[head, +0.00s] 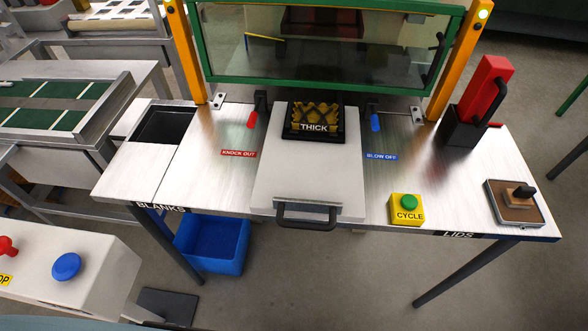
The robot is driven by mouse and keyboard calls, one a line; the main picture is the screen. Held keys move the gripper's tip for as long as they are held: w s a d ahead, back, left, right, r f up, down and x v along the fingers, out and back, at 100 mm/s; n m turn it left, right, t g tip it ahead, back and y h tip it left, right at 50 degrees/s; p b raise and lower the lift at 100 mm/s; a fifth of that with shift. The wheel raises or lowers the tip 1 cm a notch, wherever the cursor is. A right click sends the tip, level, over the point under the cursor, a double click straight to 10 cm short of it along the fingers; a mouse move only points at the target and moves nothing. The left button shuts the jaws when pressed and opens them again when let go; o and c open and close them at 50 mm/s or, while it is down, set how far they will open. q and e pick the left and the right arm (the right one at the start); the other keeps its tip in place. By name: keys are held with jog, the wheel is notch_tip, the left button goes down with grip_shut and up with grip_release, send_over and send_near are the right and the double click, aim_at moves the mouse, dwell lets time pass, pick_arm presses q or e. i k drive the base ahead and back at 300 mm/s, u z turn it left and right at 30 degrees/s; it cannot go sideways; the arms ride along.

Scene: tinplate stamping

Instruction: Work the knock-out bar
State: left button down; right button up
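The knock-out bar appears as a short black lever with a red grip (252,119), at the back of the steel table in the head view. It stands just left of the grey central plate and points towards the front. A red KNOCK OUT label (238,154) lies on the table in front of it. A matching lever with a blue grip (375,122) stands right of the plate, above a BLOW OFF label (381,156). Neither of my grippers is in view, and nothing touches the red grip.
A green-framed clear guard (330,87) stands behind the levers between yellow posts. The central plate (307,170) has a black front handle (306,216) and a THICK block (314,121). A CYCLE button (407,202) and red-handled tool (484,90) are right. A blue bin (213,243) stands below.

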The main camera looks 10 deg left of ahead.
aim_at(254, 115)
jog(key=z, duration=1.7)
jog(key=i, duration=0.65)
jog(key=u, duration=2.35)
